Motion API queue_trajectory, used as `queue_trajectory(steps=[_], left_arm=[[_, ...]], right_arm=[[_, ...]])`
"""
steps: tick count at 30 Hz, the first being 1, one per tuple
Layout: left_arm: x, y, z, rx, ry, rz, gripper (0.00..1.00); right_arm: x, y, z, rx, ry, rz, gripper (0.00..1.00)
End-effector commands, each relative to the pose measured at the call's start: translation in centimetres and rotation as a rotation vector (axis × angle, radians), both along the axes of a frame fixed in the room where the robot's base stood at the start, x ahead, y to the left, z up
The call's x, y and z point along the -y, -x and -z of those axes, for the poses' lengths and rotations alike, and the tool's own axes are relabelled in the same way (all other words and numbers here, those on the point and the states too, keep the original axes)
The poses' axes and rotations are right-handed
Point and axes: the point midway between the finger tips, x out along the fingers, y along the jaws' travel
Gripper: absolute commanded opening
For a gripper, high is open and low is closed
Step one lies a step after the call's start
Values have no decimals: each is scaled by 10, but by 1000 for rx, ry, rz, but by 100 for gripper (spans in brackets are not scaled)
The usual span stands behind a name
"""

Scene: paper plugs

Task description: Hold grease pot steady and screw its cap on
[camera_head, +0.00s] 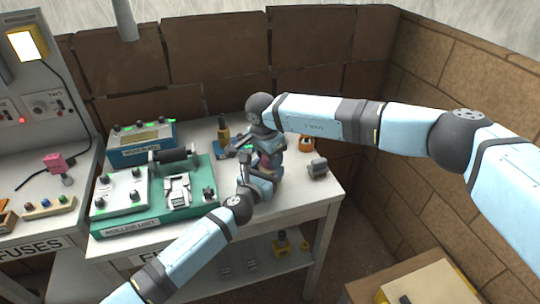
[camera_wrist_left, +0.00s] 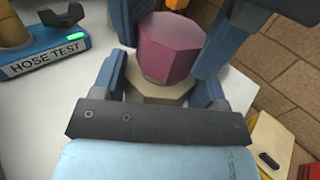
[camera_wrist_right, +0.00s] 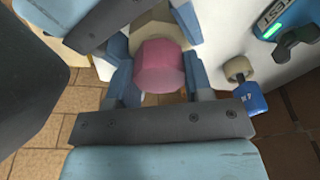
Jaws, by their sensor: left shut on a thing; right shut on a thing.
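The grease pot is a beige faceted body (camera_wrist_left: 160,93); it also shows in the right wrist view (camera_wrist_right: 152,28). My left gripper (camera_wrist_left: 158,86) is shut on its sides. The cap is a magenta faceted piece (camera_wrist_left: 172,48), which also shows in the right wrist view (camera_wrist_right: 160,66). My right gripper (camera_wrist_right: 158,78) is shut on the cap. The cap sits in line over the pot and appears to touch it; the thread is hidden. In the head view both grippers meet above the white table (camera_head: 305,194), mostly hiding pot and cap.
A green roller unit (camera_head: 150,222) and a blue box (camera_head: 143,154) stand left on the table. The blue hose test base (camera_wrist_left: 45,58) is close by. A grey block (camera_head: 318,168) and an orange item (camera_head: 306,144) are at the right. Brick walls close off back and right.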

Motion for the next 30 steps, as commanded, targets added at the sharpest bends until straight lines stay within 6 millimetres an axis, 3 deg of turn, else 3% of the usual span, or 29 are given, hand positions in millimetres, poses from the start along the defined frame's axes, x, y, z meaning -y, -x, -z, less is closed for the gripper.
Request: queue_trajectory(steps=[1, 10, 30], left_arm=[[4, 1, -6, 13, 2, 7, 24], [5, 1, -7, 16, 2, 10, 24], [6, 1, -8, 16, 4, 12, 24]], right_arm=[[3, 2, 9, -7, 7, 4, 24], [4, 2, 11, -7, 9, 5, 24], [2, 1, 2, -16, 9, 1, 24]])
